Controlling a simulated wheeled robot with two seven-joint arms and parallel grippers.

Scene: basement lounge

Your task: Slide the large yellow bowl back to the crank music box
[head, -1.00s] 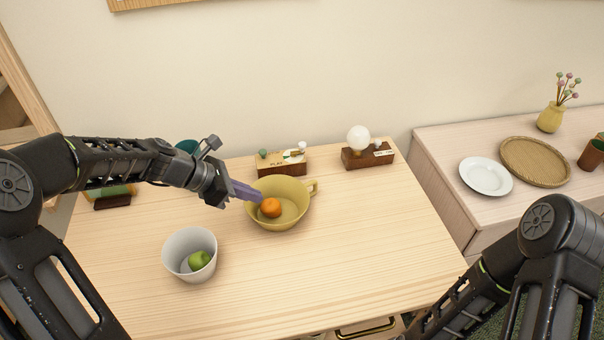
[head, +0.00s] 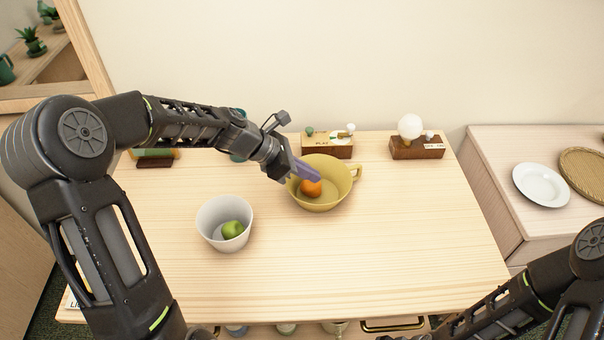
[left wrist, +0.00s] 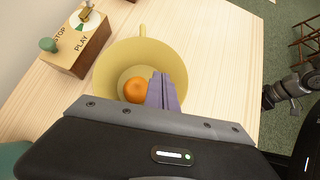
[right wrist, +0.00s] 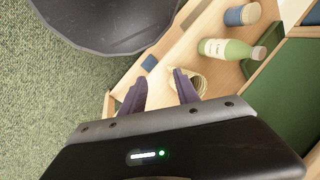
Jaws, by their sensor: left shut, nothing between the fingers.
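The large yellow bowl (head: 342,196) stands upright on the wooden table with an orange (head: 311,188) inside and its handle to the right. The crank music box (head: 340,152), a brown wooden block with a green knob, is close behind the bowl. In the left wrist view the box (left wrist: 88,52) has STOP and PLAY lettering and sits beside the bowl's rim (left wrist: 108,62); I cannot tell whether they touch. My left gripper (head: 318,178) is shut and empty, its purple fingers reaching over the bowl's left rim beside the orange. My right gripper (right wrist: 160,90) is open and empty, away from the bowl.
A white bowl (head: 210,222) with a green apple (head: 233,229) stands front left of the yellow bowl. A wooden block with a white globe (head: 410,128) stands at the back right. The table's right front is clear. A sideboard with a white plate (head: 541,185) stands right.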

